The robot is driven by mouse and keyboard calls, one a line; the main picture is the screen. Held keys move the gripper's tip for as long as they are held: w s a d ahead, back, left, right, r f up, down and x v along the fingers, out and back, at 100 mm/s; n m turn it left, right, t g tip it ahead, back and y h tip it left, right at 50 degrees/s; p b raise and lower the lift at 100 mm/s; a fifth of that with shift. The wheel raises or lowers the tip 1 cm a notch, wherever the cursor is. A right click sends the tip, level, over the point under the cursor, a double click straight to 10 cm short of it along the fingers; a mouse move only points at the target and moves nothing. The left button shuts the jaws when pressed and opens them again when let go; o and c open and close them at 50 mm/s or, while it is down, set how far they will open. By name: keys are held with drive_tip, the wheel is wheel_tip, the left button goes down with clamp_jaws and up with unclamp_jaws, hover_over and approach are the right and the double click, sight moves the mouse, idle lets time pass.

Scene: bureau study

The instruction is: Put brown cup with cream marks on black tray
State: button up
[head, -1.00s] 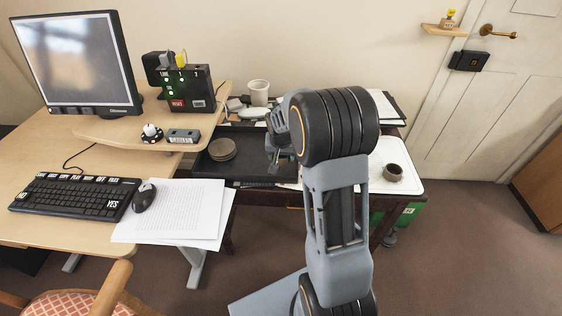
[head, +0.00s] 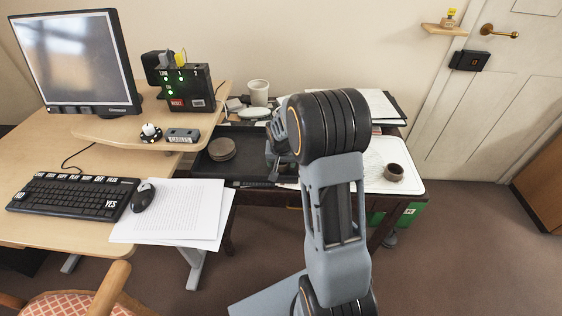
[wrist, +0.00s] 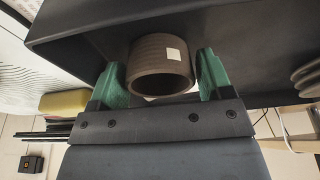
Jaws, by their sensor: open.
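The brown cup with a cream square mark (wrist: 160,68) is in the wrist view, between the two green fingertips of my gripper (wrist: 162,77). My gripper is open around it; I cannot tell whether a finger touches the cup. The cup appears to stand on the black tray (wrist: 105,38), its open mouth facing the camera. In the head view the black tray (head: 250,168) lies on the dark side table. My gripper (head: 277,158) is over its right part, partly hidden by my arm, and this cup is hidden there.
A round brown stack (head: 222,149) sits at the tray's left. Another small brown cup (head: 393,172) stands on a white tray (head: 410,183) at right. A white cup (head: 258,92) stands behind the black tray. The desk shelf (head: 150,137) borders it on the left.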

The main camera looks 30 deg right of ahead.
drive_tip(key=p+v, duration=0.2)
drive_tip(key=v, duration=1)
drive_tip(key=s+a+r+n, duration=0.1)
drive_tip(key=s+a, duration=0.3)
drive_tip(key=s, duration=0.5)
drive_tip(key=s+a+r+n+y, duration=0.1)
drive_tip(key=s+a+n, duration=0.3)
drive_tip(key=s, duration=0.5)
drive_tip(key=shift+a+r+y, duration=0.3)
drive_tip(key=shift+a+r, duration=0.3)
drive_tip(key=shift+r, duration=0.15)
